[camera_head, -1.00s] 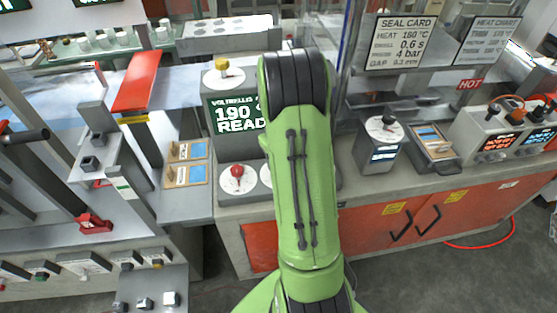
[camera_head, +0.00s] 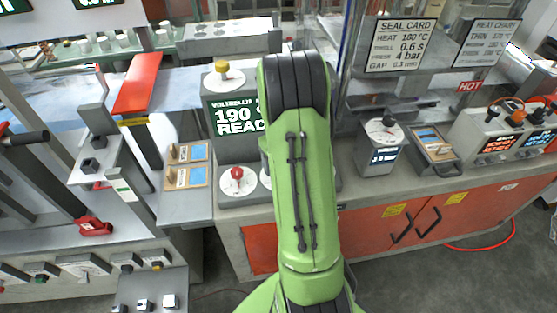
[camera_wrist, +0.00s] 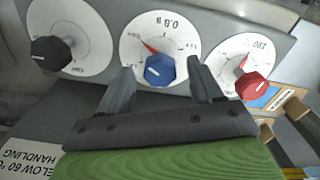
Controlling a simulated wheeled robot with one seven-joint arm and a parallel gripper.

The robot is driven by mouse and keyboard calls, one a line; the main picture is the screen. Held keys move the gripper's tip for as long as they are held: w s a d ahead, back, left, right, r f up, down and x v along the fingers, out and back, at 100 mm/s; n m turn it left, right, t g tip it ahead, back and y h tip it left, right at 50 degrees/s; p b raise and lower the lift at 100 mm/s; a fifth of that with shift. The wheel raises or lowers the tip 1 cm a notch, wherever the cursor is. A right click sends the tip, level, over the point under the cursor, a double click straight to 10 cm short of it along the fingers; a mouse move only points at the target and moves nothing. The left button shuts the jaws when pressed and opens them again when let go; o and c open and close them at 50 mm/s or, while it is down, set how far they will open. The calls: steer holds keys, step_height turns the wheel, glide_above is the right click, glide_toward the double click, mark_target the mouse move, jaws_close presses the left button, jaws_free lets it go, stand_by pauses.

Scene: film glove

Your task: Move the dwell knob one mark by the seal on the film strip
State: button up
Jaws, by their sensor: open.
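A blue knob (camera_wrist: 160,70) sits on a white round dial (camera_wrist: 135,45) in the middle of the wrist view. The dial carries a seconds-like readout, about 0.8, seen upside down, and a red pointer, so I take it for the dwell knob. My gripper (camera_wrist: 160,66) is open with one finger on each side of the knob; contact cannot be told. In the head view my green arm hides this knob and the gripper. Two film strip samples (camera_head: 188,152) (camera_head: 187,177) lie on wooden boards left of the panel; their seals are too small to judge.
A red knob (camera_wrist: 252,86) and a black knob (camera_wrist: 50,52) flank the blue one closely. The red knob also shows in the head view (camera_head: 237,173), below the green display (camera_head: 235,117) reading 190 and READY. The seal card (camera_head: 400,45) hangs at upper right.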

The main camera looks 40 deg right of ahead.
step_height(320, 180, up, 16)
steer(key=p, duration=0.2)
steer(key=shift+p, duration=0.35)
steer(key=shift+f, duration=0.1)
